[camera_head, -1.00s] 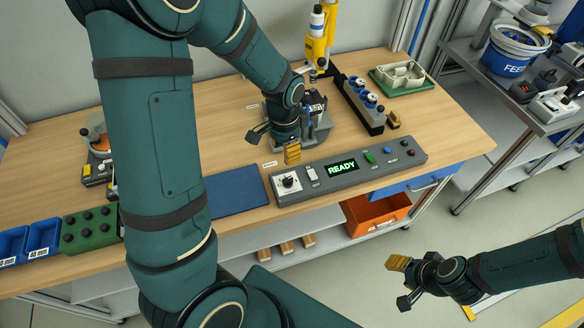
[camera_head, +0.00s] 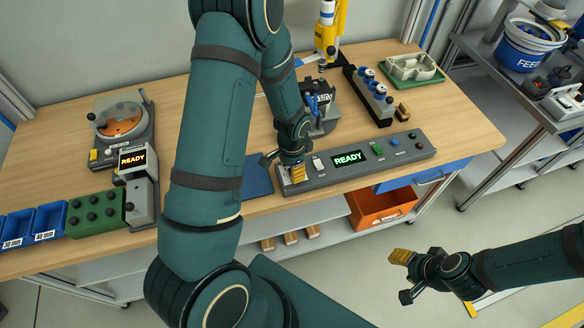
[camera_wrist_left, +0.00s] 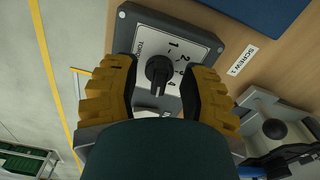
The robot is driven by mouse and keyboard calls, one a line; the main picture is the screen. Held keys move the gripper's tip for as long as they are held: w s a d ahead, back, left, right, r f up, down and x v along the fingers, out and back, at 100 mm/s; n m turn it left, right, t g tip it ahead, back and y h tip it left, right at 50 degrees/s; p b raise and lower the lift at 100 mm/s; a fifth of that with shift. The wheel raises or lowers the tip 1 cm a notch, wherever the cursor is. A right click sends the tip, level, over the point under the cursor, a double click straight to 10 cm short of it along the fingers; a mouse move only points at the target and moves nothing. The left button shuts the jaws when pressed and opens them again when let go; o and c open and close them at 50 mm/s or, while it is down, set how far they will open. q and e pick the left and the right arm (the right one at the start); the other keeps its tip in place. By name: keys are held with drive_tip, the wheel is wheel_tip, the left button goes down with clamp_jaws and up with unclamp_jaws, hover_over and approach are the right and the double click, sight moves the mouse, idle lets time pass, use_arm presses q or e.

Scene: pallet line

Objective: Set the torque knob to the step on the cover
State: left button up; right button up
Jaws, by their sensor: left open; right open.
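The torque knob (camera_wrist_left: 158,70) is black and sits on a white dial plate (camera_wrist_left: 183,52) marked TORQUE with step numbers. In the left wrist view it lies between the open fingers of my left gripper (camera_wrist_left: 160,93), with visible gaps on both sides. I cannot tell which step it points to. In the head view my left gripper (camera_head: 297,174) is low over the left end of the grey control panel (camera_head: 328,177) and hides the knob. My right gripper (camera_head: 403,277) is open and empty over the floor. I cannot make out a step marked on a cover.
A green READY display (camera_head: 348,158) and several buttons sit on the panel. A grey fixture (camera_head: 324,118) stands behind it, and a blue mat (camera_head: 258,178) is left of it. A unit with an orange disc (camera_head: 122,119) and blue bins (camera_head: 50,218) are further left.

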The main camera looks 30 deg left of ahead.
use_arm(q)
clamp_jaws()
drive_tip(key=shift+f+n, duration=0.1)
drive_tip(key=shift+n, duration=0.4)
drive_tip(key=n+b, duration=0.1)
drive_tip(key=n, duration=0.1)
drive_tip(key=shift+d+n, duration=0.1)
drive_tip(key=shift+n, duration=0.3)
drive_tip(key=shift+s+d+n+b, duration=0.1)
drive_tip(key=shift+n+b, duration=0.4)
drive_tip(key=shift+n, duration=1.5)
unclamp_jaws()
